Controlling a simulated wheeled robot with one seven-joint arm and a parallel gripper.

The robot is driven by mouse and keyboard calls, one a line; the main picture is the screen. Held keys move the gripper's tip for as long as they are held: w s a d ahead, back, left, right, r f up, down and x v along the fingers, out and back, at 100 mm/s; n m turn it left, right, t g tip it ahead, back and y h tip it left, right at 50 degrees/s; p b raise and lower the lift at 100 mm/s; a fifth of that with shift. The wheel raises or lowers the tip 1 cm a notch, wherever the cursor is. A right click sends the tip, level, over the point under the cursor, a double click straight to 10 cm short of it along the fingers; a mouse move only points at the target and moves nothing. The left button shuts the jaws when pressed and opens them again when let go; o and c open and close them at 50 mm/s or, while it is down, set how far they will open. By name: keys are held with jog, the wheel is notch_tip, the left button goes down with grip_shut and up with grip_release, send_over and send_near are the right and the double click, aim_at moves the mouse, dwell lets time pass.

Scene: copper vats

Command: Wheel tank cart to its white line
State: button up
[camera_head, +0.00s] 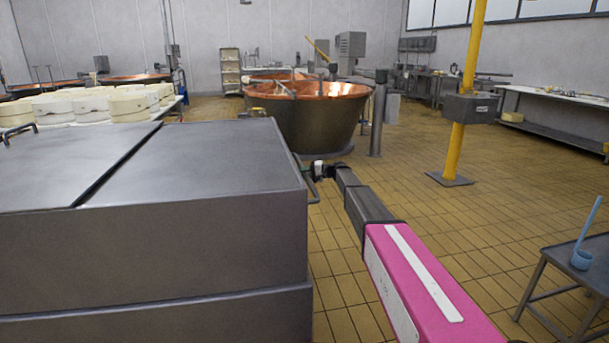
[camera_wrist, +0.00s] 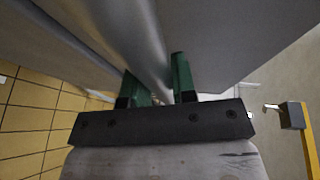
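The tank cart (camera_head: 160,245) is a large grey metal box with flat lids. It fills the lower left of the head view, close to me. A bar handle (camera_head: 313,196) stands out from its right end. My gripper (camera_head: 312,170) is at this handle, at the end of my outstretched arm. In the wrist view, the green fingers of my gripper (camera_wrist: 161,82) lie on both sides of the round metal bar (camera_wrist: 141,35), with no clear gap. The cart's wheels are out of view. I see no white line on the visible floor.
A copper vat (camera_head: 315,118) stands beyond the cart, with a grey post (camera_head: 378,120) beside it. A yellow column (camera_head: 468,90) rises at right. A small table (camera_head: 570,262) with a blue ladle (camera_head: 584,250) is at lower right. Open tiled floor (camera_head: 440,225) lies between.

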jog(key=shift+w+d+f, duration=0.1)
jog(key=shift+w+d, duration=0.15)
jog(key=shift+d, duration=0.6)
jog(key=shift+w+d, duration=0.25)
jog(key=shift+d, duration=0.6)
grip_shut()
jog(key=o, duration=0.9)
grip_release()
jog(key=shift+a, duration=0.2)
jog(key=v, duration=1.1)
